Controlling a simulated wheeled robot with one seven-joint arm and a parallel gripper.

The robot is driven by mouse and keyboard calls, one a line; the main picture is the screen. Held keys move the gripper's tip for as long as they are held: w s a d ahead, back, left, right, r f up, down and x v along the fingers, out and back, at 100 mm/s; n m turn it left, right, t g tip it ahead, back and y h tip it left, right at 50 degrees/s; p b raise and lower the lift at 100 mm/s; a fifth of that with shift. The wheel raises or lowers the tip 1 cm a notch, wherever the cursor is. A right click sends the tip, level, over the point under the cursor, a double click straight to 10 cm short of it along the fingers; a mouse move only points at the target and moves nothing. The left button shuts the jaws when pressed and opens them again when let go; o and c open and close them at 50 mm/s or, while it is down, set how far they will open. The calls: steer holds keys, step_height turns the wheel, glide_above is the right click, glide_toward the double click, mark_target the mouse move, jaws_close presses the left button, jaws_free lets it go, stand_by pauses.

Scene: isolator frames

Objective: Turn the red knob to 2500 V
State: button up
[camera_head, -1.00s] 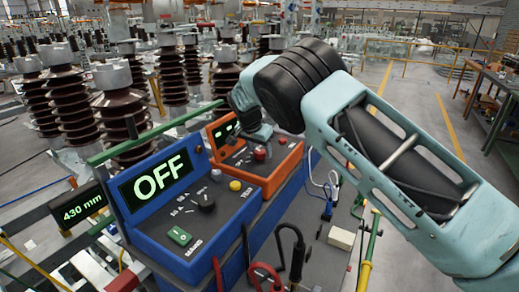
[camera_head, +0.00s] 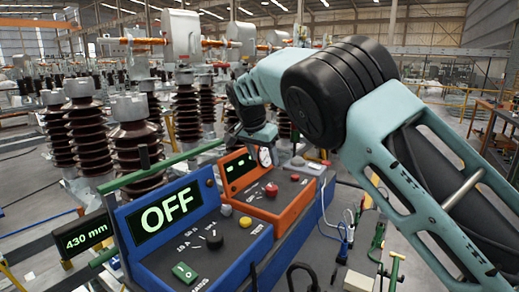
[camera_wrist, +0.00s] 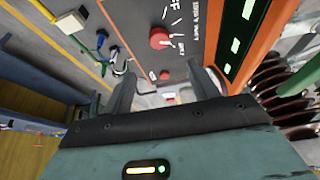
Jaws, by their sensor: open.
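The red knob (camera_head: 271,189) stands on the dark sloped panel of the orange box (camera_head: 262,218), which has a small green-lit display (camera_head: 240,168). In the head view my wrist is above and behind the orange box; the fingertips are not clear there. The gripper is not touching the knob.
A blue box (camera_head: 205,268) with an OFF display (camera_head: 165,215), a black dial and a yellow button stands at the front left. A grey box (camera_head: 303,166) sits behind the orange one. Cables (camera_head: 345,225) hang at right. Tall brown insulators (camera_head: 135,150) stand behind.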

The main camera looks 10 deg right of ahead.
steer(key=shift+v, duration=2.25)
steer(key=s+a+f+n+g+y, duration=0.1)
steer(key=s+a+f+n+y, duration=0.3)
steer(key=s, duration=1)
steer(key=s+a+f+n+g, duration=0.15)
steer(key=s+n, duration=0.45)
steer(key=s, duration=0.7)
steer(key=s+d+f+n, duration=0.2)
steer(key=s+f+n, duration=0.1)
steer(key=s, duration=0.6)
steer(key=s+d+f+n, duration=0.2)
steer(key=s+f+n, duration=0.1)
steer(key=s, duration=0.7)
steer(key=shift+s+d+n, duration=0.2)
steer(key=shift+s+n, duration=0.05)
steer(key=shift+n, duration=0.45)
steer(key=shift+g, duration=0.25)
